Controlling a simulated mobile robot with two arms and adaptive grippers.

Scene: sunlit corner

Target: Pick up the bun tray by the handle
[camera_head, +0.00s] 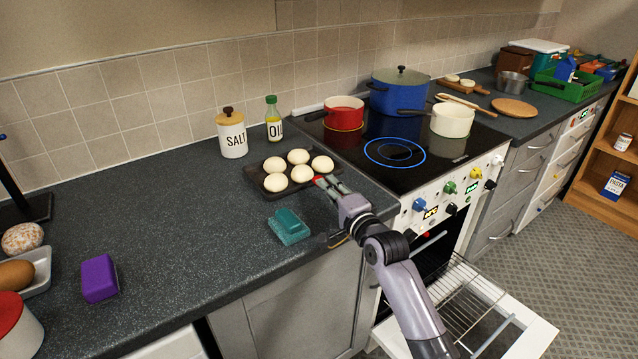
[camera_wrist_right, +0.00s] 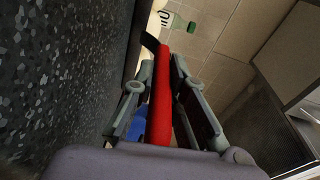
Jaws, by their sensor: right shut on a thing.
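The bun tray (camera_head: 253,180) is dark and holds several pale round buns (camera_head: 276,182). It is at the back of the dark counter, left of the hob, and looks level; I cannot tell whether it touches the counter. Its red handle (camera_head: 320,181) points toward my right gripper (camera_head: 327,184), whose fingers are shut on it. In the right wrist view the red handle (camera_wrist_right: 161,97) runs between the two fingers of the right gripper (camera_wrist_right: 165,80). The fingers hide part of the handle. My left gripper is not in view.
A green sponge-like block (camera_head: 288,226) lies close in front of the tray. A salt jar (camera_head: 232,133) and an oil bottle (camera_head: 273,118) stand behind it. Pots (camera_head: 398,92) stand on the hob. The oven door (camera_head: 520,335) is open below.

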